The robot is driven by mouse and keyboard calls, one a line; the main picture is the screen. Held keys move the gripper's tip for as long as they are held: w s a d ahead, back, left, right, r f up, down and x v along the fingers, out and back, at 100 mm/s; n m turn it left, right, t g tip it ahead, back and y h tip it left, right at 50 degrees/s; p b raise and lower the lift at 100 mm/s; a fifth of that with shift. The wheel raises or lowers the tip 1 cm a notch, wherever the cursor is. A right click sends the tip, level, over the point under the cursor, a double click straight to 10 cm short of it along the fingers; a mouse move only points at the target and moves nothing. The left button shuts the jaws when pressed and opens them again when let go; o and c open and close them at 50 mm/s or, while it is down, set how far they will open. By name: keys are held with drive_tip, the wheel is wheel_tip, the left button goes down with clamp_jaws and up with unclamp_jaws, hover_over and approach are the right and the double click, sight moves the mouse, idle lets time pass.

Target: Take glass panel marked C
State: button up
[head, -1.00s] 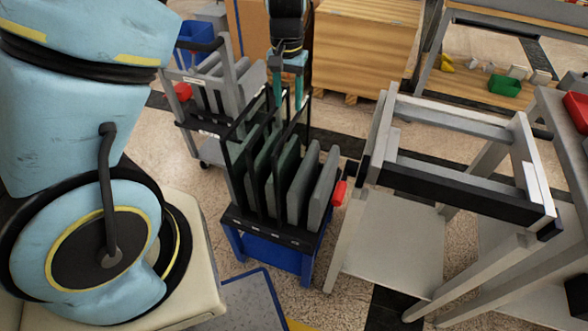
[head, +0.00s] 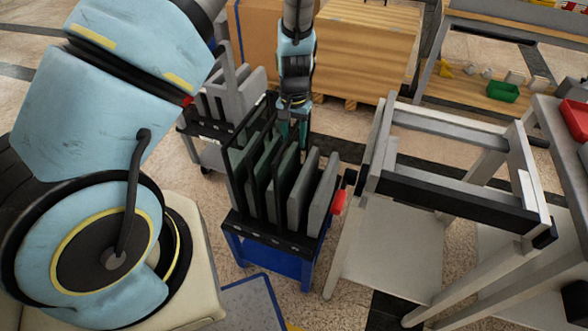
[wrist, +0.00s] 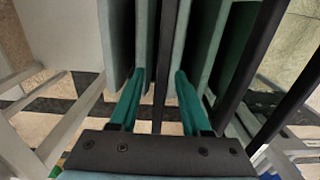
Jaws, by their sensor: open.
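The glass panels stand upright side by side in a black slotted rack on a blue base (head: 272,262). Greenish panels (head: 264,165) fill the left and middle slots, and thicker grey panels (head: 319,200) stand at the right. Small marks on the rack's front rail are too small to read, so I cannot tell which panel is C. My gripper (head: 293,130) points down at the far end of the rack, near the panel tops. In the wrist view its teal fingers (wrist: 160,76) are apart, with a black rack bar (wrist: 166,50) and panel edges between or beside them. No grip shows.
A red knob (head: 339,202) sticks out at the rack's right side. A grey frame table (head: 452,190) stands close on the right. Another cart with grey slabs (head: 232,96) stands behind left, and a wooden crate (head: 366,50) behind.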

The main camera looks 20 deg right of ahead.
drive_tip(key=shift+f, duration=0.3)
drive_tip(key=shift+c, duration=0.2)
clamp_jaws()
idle(1.1)
